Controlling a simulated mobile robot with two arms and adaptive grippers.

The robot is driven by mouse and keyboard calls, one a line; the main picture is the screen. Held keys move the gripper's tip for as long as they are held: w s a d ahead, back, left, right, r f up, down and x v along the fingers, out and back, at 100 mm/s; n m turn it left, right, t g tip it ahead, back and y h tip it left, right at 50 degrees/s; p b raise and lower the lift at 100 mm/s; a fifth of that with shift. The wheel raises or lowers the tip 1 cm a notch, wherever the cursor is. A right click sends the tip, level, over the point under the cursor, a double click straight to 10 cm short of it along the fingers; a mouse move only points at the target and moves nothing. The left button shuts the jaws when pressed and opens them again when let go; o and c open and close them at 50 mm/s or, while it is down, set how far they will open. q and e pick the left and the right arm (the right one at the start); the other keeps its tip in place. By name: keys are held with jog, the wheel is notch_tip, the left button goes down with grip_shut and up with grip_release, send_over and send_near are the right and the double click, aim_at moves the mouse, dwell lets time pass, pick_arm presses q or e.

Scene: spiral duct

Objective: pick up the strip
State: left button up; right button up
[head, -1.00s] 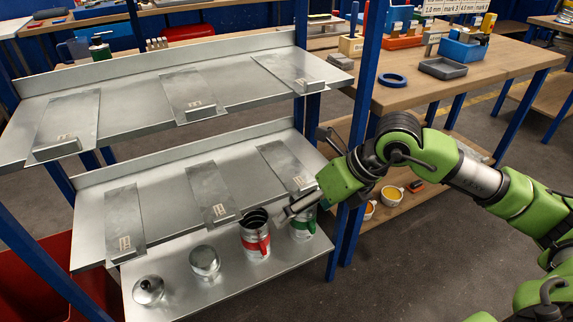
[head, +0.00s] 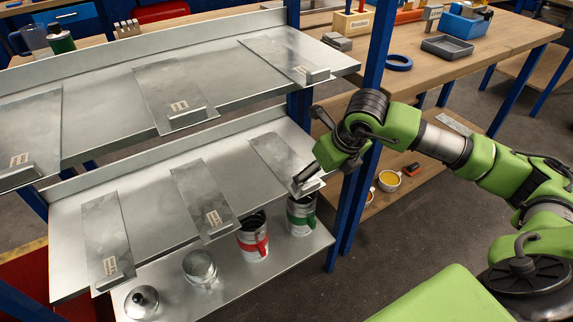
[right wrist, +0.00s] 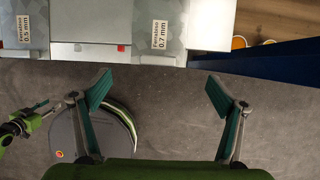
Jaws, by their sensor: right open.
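Flat grey metal strips with labels lie on two metal shelves. On the lower shelf are a right strip (head: 272,150), a middle strip (head: 200,192) and a left strip (head: 106,232); three more lie on the upper shelf, one at its right (head: 280,55). My right gripper (head: 307,177) shows over the front end of the lower right strip in the head view. In the right wrist view my right gripper (right wrist: 158,90) is open and empty, with strips labelled 0.7 mm (right wrist: 150,15) and 0.5 mm (right wrist: 18,15) beyond its fingers. A green part at left there may be my left gripper (right wrist: 40,110).
A blue post (head: 362,150) rises close to my right gripper. A wooden bench (head: 455,85) with trays stands to the right.

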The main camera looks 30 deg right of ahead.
aim_at(311, 184)
jog(key=shift+w+x, duration=0.15)
jog(key=shift+x, duration=1.35)
jog(key=shift+w+x, duration=0.1)
jog(key=shift+x, duration=1.45)
jog(key=shift+a+r, duration=0.2)
jog(key=c, duration=2.1)
